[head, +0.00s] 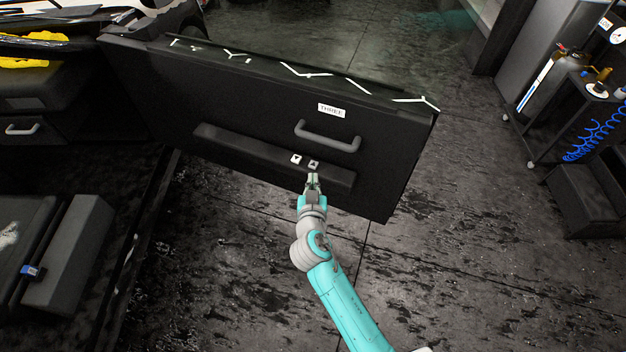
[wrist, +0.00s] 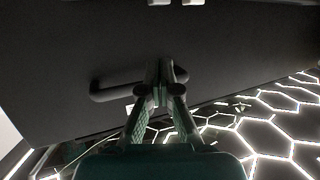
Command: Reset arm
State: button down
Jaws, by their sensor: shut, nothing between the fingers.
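My gripper (head: 313,180) is shut and empty at the end of my teal and grey arm. In the head view it is just in front of the ledge of a black door panel (head: 250,110), close below two small light switches (head: 304,161). I cannot tell whether the fingertips touch the ledge. In the wrist view my closed fingers (wrist: 161,72) point at the dark panel (wrist: 60,60), with the switches (wrist: 175,3) at the top edge.
The panel carries a grey handle (head: 328,137) and a label reading THREE (head: 331,111). A dark cart (head: 575,115) with a blue coiled hose (head: 590,135) stands at the right. A grey block (head: 70,255) is at the left. The floor right of my arm is clear.

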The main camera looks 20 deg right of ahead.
jog(key=shift+s+f, duration=0.1)
dwell(0.5)
jog(key=s+d+f+n+y, duration=0.1)
jog(key=s+f+n+y, duration=0.15)
jog(key=s, duration=0.95)
jog(key=s+d+f+n+y, duration=0.15)
jog(key=s+f, duration=0.25)
jog(key=s, duration=0.8)
jog(key=s+r, duration=0.7)
jog(key=s, duration=0.4)
jog(key=s+r, duration=0.8)
jog(key=s, duration=0.3)
jog(key=shift+d+y, duration=0.4)
jog(key=shift+d, duration=0.05)
